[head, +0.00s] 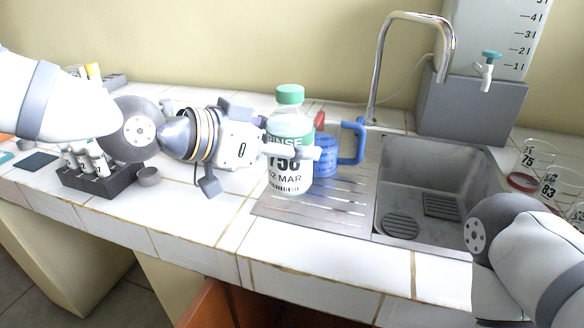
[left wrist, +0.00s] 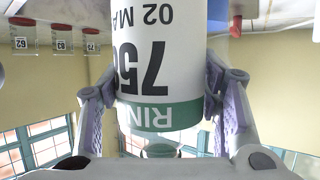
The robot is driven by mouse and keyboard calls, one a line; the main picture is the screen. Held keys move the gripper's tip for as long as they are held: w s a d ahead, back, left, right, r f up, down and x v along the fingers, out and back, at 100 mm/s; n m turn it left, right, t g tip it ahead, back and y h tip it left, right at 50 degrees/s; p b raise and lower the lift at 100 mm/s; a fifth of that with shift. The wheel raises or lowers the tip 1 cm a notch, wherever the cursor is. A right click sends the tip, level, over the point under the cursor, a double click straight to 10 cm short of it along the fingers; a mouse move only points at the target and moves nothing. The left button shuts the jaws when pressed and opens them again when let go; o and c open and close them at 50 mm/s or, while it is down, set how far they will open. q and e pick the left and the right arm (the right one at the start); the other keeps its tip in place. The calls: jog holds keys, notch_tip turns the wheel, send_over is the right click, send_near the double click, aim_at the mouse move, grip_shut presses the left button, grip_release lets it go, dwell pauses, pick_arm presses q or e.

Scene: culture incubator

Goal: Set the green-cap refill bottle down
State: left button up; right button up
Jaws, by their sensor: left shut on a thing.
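In the left wrist view the bottle (left wrist: 158,60) appears upside down between the two finger pads. My right gripper is outside both views; only part of my right arm shows.
A blue-handled container (head: 326,158) stands close behind the bottle's right side. The sink (head: 440,170), tall faucet (head: 372,85) and tapped water tank (head: 480,108) are to the right. A dark vial rack (head: 100,182) stands left. Labelled glassware (head: 548,188) is far right. White tile in front is clear.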

aim_at(291, 165)
pick_arm(q)
jog(key=shift+w+d+f, duration=0.1)
jog(key=shift+w+f, duration=0.6)
jog(key=shift+w, duration=0.05)
jog(key=shift+w+f+b, duration=0.15)
jog(key=shift+w+f, duration=0.05)
jog(key=shift+f, duration=0.7)
jog(key=shift+w+f+b, duration=0.15)
jog(key=shift+f, duration=0.75)
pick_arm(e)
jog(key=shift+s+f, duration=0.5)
pick_arm(q)
jog(key=shift+f, duration=0.2)
jog(key=o, duration=1.6)
